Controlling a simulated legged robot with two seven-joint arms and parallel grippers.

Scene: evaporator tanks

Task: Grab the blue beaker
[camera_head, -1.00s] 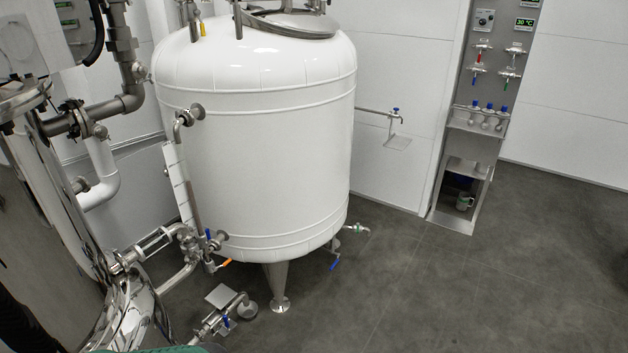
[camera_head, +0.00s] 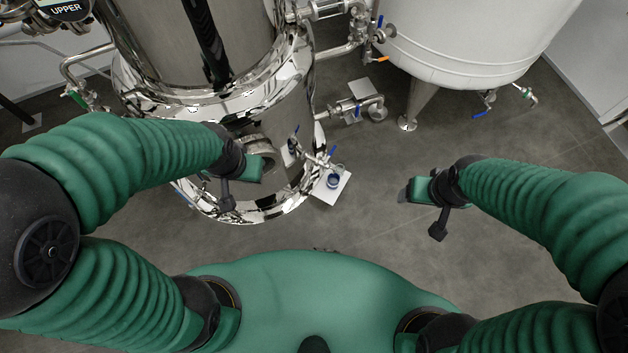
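A small blue beaker (camera_head: 333,181) stands on a light square plate (camera_head: 325,193) beside the base of the shiny steel tank, below a small valve. My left gripper (camera_head: 256,168) is in front of the steel tank, to the left of the beaker and apart from it in the picture. My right gripper (camera_head: 412,193) is over the open floor to the right of the beaker, also apart from it. Nothing is seen held by either gripper. The finger gaps are too small and dark to judge.
The steel tank (camera_head: 225,60) stands in front of me, with pipes and valves at its right side. A white tank (camera_head: 470,45) on legs is at the upper right. A low pipe with a valve (camera_head: 350,107) lies between them. The grey floor (camera_head: 540,135) at right is clear.

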